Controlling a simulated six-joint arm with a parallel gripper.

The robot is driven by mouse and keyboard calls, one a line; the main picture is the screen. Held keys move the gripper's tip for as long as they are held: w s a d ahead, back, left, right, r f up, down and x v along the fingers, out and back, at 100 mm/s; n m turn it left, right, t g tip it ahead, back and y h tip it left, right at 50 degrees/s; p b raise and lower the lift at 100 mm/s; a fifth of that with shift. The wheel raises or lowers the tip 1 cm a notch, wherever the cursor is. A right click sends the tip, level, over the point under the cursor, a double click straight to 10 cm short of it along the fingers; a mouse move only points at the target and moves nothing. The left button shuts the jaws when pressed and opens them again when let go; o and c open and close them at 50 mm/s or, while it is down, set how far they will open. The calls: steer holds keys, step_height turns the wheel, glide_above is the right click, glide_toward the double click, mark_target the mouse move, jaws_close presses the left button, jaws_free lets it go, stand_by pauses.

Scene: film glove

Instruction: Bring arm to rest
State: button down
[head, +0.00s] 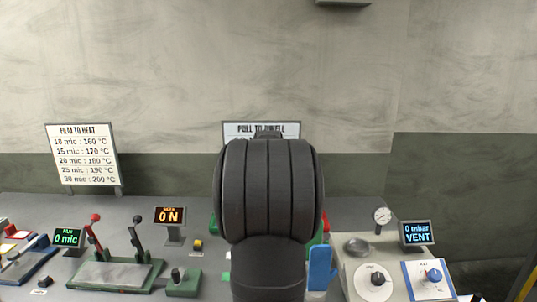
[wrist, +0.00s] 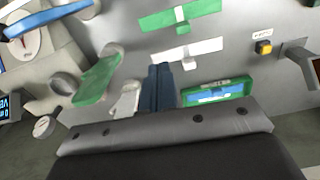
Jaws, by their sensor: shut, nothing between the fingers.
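Left on the bench are a lever press (head: 112,273), an orange display (head: 170,216) and a green display (head: 67,238). Right is a beige box (head: 388,262) with dials, a gauge (head: 382,216) and a VENT display (head: 417,233). A sign (head: 82,155) stands at the back.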

steer(key=w+f+m, duration=0.2)
steer(key=w+m, duration=0.8)
steer(key=w, duration=0.2)
steer(key=shift+a+f+m, duration=0.2)
steer(key=shift+a+m, duration=0.1)
steer(key=shift+m, duration=0.1)
steer(key=s+r+n, duration=0.2)
steer(key=s+n, duration=0.7)
steer(key=s, duration=0.1)
steer(key=shift+s+d+n, duration=0.3)
steer(key=shift+s+n, duration=0.1)
steer(key=shift+w, duration=0.15)
stand_by(0.4)
